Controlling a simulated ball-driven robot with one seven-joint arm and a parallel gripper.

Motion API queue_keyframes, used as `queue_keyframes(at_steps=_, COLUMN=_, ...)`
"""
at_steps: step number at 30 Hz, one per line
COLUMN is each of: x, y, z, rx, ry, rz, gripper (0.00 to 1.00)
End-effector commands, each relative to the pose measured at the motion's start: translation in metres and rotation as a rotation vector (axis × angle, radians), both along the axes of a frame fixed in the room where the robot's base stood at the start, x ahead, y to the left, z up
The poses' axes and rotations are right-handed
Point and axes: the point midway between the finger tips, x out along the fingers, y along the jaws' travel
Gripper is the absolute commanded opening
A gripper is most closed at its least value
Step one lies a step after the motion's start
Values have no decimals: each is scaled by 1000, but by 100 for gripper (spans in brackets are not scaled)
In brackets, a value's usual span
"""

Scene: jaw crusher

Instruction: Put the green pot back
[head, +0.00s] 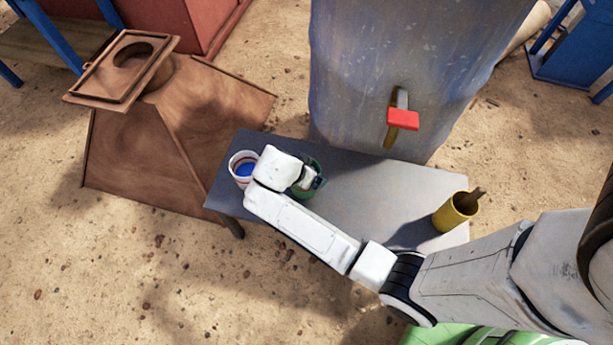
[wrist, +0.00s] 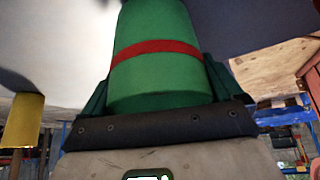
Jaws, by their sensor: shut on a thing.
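The green pot (wrist: 157,50) has a red band around it and fills the middle of the wrist view. My gripper (wrist: 157,85) is shut on it, with a jaw on each side. In the head view my gripper (head: 312,182) is over the left half of the grey table. My arm hides most of the green pot (head: 303,193) there, with only a little green showing. I cannot tell whether the pot touches the table.
A white pot with blue inside (head: 243,168) stands close left of my gripper. A yellow pot (head: 450,216) with a brown object stands near the table's right edge. The grey table (head: 400,185) is clear between. A blue-grey column with a red handle (head: 403,119) rises behind.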

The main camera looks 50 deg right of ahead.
Motion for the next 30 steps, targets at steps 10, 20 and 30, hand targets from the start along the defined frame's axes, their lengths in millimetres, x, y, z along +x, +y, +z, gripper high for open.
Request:
queue_keyframes(at_steps=10, x=0, y=0, z=-12, rx=-2, ry=-2, rz=-1, gripper=39)
queue_keyframes(at_steps=20, x=0, y=0, z=-15, rx=-1, ry=-1, rz=-1, gripper=100)
queue_keyframes(at_steps=30, x=0, y=10, z=7, rx=-1, ry=-2, rz=1, gripper=100)
